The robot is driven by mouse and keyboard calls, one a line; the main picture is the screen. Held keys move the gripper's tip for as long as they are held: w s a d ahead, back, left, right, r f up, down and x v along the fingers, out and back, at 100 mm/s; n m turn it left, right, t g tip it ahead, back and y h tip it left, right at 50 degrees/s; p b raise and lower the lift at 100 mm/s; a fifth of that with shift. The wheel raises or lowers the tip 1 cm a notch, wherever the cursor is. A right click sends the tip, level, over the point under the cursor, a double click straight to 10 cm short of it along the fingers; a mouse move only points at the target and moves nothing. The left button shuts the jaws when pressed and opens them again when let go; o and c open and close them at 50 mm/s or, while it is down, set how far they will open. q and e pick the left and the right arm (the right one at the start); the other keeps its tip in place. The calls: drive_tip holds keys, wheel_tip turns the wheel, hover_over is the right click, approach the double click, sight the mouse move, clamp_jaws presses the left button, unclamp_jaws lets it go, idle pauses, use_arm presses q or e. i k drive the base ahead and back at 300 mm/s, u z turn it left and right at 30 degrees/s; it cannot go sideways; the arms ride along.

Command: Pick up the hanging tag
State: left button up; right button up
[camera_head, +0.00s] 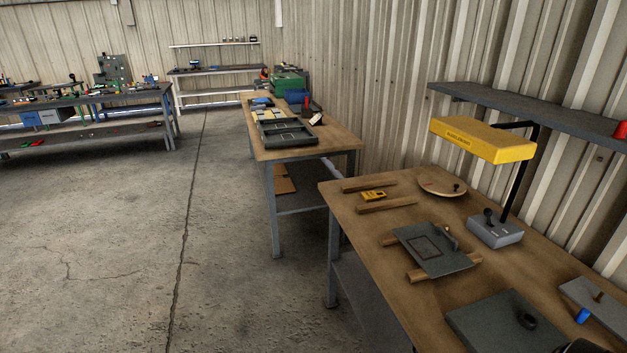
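No thing in view can be told for certain as the hanging tag. A small pale yellow-white piece (316,119) on the far workbench (335,143) may be it, but it is too small to tell. A small yellow piece with a dark window (373,196) lies between two wooden strips on the near workbench (345,228). Neither of my grippers can be made out in the head view. A dark shape cut off at the bottom right edge cannot be identified.
The near bench holds a yellow-headed lamp (482,138), a round wooden disc (441,187), a dark plate on wooden strips (436,250) and another dark plate (490,325). The far bench holds a dark tray (287,133) and a green box (289,83). Open concrete floor (110,240) lies left.

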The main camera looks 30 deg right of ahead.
sight(370, 196)
drive_tip(key=u, duration=0.2)
drive_tip(key=i, duration=2.4)
drive_tip(key=z, duration=0.45)
drive_tip(key=i, duration=1.3)
drive_tip(key=z, duration=1.85)
drive_tip(key=i, duration=0.95)
drive_tip(key=z, duration=0.7)
